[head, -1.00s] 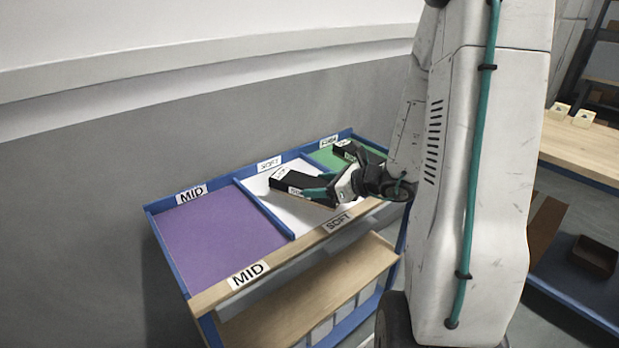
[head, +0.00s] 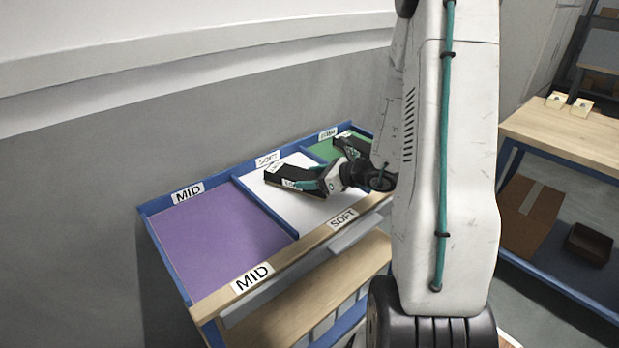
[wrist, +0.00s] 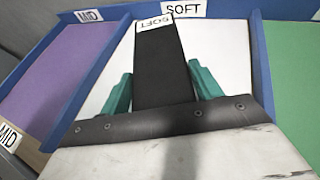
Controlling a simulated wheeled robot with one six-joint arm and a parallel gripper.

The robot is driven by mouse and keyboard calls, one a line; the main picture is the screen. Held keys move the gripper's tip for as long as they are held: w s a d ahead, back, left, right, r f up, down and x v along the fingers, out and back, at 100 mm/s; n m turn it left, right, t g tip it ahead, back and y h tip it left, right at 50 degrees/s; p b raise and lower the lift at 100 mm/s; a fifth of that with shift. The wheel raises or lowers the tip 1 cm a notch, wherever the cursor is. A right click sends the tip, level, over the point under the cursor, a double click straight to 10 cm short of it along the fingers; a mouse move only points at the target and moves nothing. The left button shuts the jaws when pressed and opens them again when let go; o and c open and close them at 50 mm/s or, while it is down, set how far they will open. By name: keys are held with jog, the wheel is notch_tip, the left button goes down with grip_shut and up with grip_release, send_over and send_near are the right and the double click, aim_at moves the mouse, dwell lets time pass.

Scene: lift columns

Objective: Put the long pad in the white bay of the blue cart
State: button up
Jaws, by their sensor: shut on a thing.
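The long pad (head: 290,177) is black with a white SOFT label on its end. It also shows in the wrist view (wrist: 162,65), between the two teal fingers. My gripper (head: 312,184) is shut on the pad over the white bay (head: 300,213) of the blue cart (head: 148,210). In the wrist view my gripper (wrist: 163,92) points toward the bay's back wall, where a SOFT label (wrist: 183,8) is fixed. Whether the pad touches the bay floor I cannot tell.
A purple MID bay (head: 205,240) lies left of the white bay, behind a blue divider (head: 265,207). A green bay (head: 322,150) lies right, with another black pad (head: 350,146) in it. A wooden table (head: 570,130) with small blocks stands at the right.

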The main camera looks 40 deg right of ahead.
jog(key=o, duration=1.3)
jog(key=shift+f, duration=0.1)
